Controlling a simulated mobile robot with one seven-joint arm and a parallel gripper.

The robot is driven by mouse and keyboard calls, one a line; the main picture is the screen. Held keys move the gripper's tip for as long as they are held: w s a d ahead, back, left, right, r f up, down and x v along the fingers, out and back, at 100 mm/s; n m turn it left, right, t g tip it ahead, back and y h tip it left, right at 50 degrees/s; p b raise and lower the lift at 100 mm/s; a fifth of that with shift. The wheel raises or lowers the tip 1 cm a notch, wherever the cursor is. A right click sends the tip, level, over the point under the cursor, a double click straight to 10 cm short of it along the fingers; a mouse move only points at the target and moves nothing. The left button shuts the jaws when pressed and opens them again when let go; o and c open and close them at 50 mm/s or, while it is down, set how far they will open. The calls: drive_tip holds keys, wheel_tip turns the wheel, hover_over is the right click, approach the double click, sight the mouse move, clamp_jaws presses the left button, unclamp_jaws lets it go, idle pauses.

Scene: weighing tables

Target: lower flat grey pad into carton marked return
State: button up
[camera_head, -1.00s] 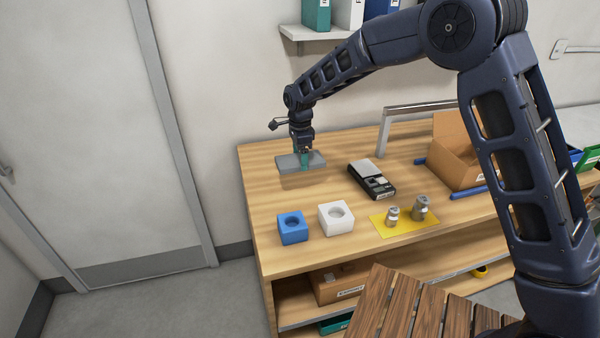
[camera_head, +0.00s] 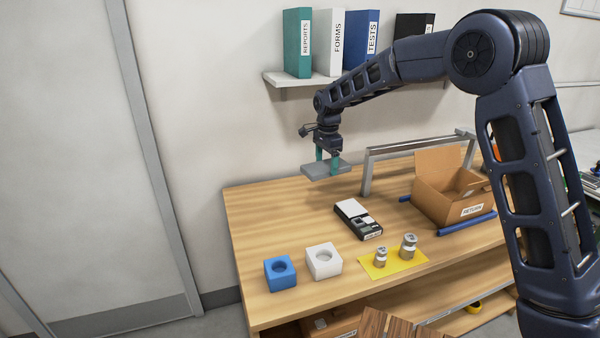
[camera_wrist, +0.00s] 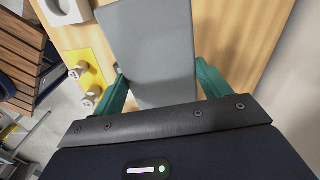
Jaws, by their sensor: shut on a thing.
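The flat grey pad (camera_head: 322,170) is held level above the back left of the wooden table. My gripper (camera_head: 328,166) is shut on it, with one teal finger on each side. In the wrist view the grey pad (camera_wrist: 152,50) lies between the teal fingers, and its far end runs out of the frame. The open cardboard carton marked RETURN (camera_head: 440,200) stands at the table's right, well to the right of the pad. Its flaps are up, and I see only part of its inside.
A metal frame (camera_head: 366,176) stands between pad and carton. Blue rods (camera_head: 466,224) lie by the carton. A black scale (camera_head: 357,219), a yellow mat (camera_head: 375,270) with two metal weights, a white block (camera_head: 323,262) and a blue block (camera_head: 280,273) are in front. Binders (camera_head: 327,43) stand on the shelf above.

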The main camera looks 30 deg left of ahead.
drive_tip(key=w+d+r+n, duration=0.2)
drive_tip(key=w+d, duration=0.7)
drive_tip(key=d, duration=0.3)
drive_tip(key=w+d+r+n, duration=0.1)
drive_tip(key=w+d, duration=0.8)
drive_tip(key=d, duration=0.4)
drive_tip(key=w+d+r+n, duration=0.1)
drive_tip(key=w+d, duration=0.2)
drive_tip(key=d, duration=1.1)
drive_tip(key=w+d+r+n, duration=0.15)
drive_tip(key=w+d, duration=0.25)
drive_tip(key=d, duration=1)
drive_tip(key=w+a+f+m, duration=0.2)
drive_tip(key=w+a+m, duration=0.2)
drive_tip(key=a+m, duration=0.35)
drive_tip(key=shift+f, duration=12.05)
drive_tip(key=shift+f, duration=0.3)
drive_tip(key=o, duration=1)
drive_tip(key=shift+r, duration=0.1)
